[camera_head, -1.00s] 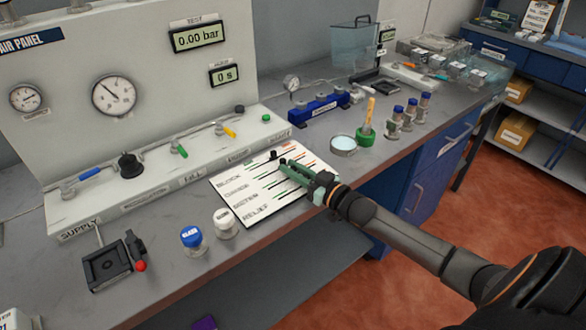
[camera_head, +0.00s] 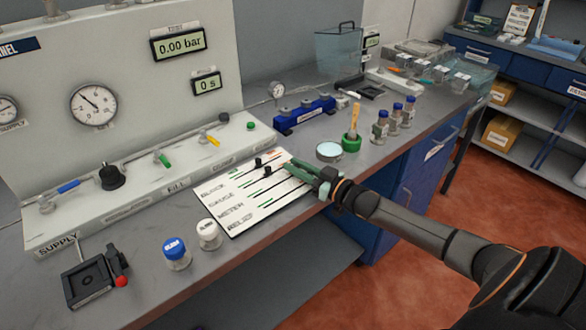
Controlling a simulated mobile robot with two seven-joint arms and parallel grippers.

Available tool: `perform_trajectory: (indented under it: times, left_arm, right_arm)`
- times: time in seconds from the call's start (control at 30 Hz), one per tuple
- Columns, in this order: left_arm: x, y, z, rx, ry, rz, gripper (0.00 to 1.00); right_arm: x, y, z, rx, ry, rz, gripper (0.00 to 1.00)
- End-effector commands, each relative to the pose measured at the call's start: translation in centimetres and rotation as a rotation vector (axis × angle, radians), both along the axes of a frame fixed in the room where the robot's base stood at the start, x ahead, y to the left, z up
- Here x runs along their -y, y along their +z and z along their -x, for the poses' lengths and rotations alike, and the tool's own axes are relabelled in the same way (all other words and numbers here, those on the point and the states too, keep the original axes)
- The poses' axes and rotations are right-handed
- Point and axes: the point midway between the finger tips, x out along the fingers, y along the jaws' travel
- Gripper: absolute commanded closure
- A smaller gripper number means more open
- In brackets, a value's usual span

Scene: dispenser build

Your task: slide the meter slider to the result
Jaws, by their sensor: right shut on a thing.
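Two black slider knobs (camera_head: 262,167) stand free in the upper part of the board. My right gripper (camera_head: 293,169), with green fingers, reaches in from the right over the board's right side. It is shut on a slider, which the fingers hide; it appears to be the meter slider, but the row is hard to make out. My left gripper is not in view.
The panel base (camera_head: 130,190) with valves runs behind the board. Blue-capped (camera_head: 176,254) and white-capped (camera_head: 209,235) jars stand to its left. The bench's front edge is near.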

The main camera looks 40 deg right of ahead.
Motion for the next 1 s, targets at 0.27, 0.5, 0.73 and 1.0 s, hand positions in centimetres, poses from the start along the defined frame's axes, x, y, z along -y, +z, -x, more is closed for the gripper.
perform_trajectory:
  times: [0.27,0.5,0.73,1.0]
  left_arm:
    - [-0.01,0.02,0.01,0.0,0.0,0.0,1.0]
    - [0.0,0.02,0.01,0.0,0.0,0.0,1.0]
    - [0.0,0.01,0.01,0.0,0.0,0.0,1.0]
    - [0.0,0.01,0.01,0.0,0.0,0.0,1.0]
  right_arm:
    - [1.25,0.34,-0.2,-0.001,-0.024,0.008,0.56]
    - [1.01,0.27,-0.16,0.0,-0.019,0.006,0.47]
    - [0.82,0.19,-0.13,0.0,-0.016,0.005,0.47]
    - [0.71,0.12,-0.06,-0.001,-0.014,0.004,0.47]
